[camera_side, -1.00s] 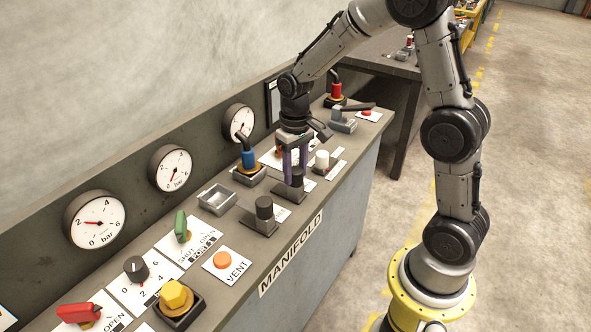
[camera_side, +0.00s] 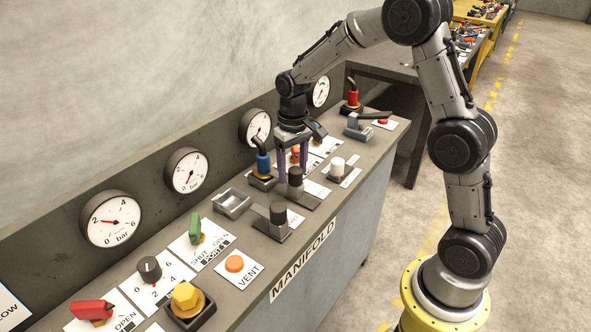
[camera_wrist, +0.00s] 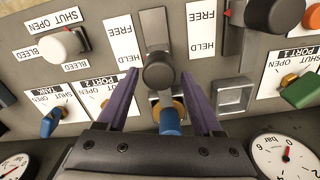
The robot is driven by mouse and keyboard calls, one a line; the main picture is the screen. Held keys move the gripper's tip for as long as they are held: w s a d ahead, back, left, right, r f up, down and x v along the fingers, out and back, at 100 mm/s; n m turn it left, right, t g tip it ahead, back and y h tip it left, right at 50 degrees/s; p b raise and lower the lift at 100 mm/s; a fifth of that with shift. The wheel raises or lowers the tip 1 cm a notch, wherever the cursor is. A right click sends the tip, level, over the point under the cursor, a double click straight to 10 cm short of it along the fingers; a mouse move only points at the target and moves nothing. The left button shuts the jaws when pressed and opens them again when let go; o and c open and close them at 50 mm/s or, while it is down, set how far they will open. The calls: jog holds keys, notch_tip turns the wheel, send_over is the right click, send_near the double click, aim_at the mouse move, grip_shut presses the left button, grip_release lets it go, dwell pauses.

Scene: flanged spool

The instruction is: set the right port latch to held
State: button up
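The right port latch has a black round knob (camera_wrist: 158,72) on a grey slide plate, centred in the wrist view. It also shows in the side view (camera_side: 295,178). A FREE/HELD label (camera_wrist: 113,42) lies beside it. In the wrist view the knob appears nearer the HELD end, though its height makes the exact position hard to tell. My gripper (camera_wrist: 163,88) is open, its purple fingers on either side of the knob with visible gaps. In the side view my gripper (camera_side: 293,174) is low over the latch; contact cannot be told.
A second black-knobbed latch (camera_side: 278,213) stands to the left. A white knob (camera_side: 337,165) is to the right, and an empty square tray (camera_side: 232,203) is to the left.

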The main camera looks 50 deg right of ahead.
jog(key=shift+o, duration=0.3)
jog(key=shift+s, duration=0.15)
notch_tip(320, 180, up, 14)
dwell(0.4)
jog(key=shift+f, duration=0.1)
jog(key=s+a+r+n+t, duration=0.1)
jog(key=s+a+r+t, duration=0.1)
jog(key=s+r, duration=0.3)
jog(key=s+a+r+t, duration=0.1)
jog(key=s+a+r, duration=0.25)
jog(key=s, duration=0.45)
jog(key=s+f+n+t, duration=0.2)
jog(key=s+f, duration=0.6)
jog(key=s, duration=0.4)
jog(key=shift+a+f, duration=0.2)
jog(key=shift+a, duration=0.2)
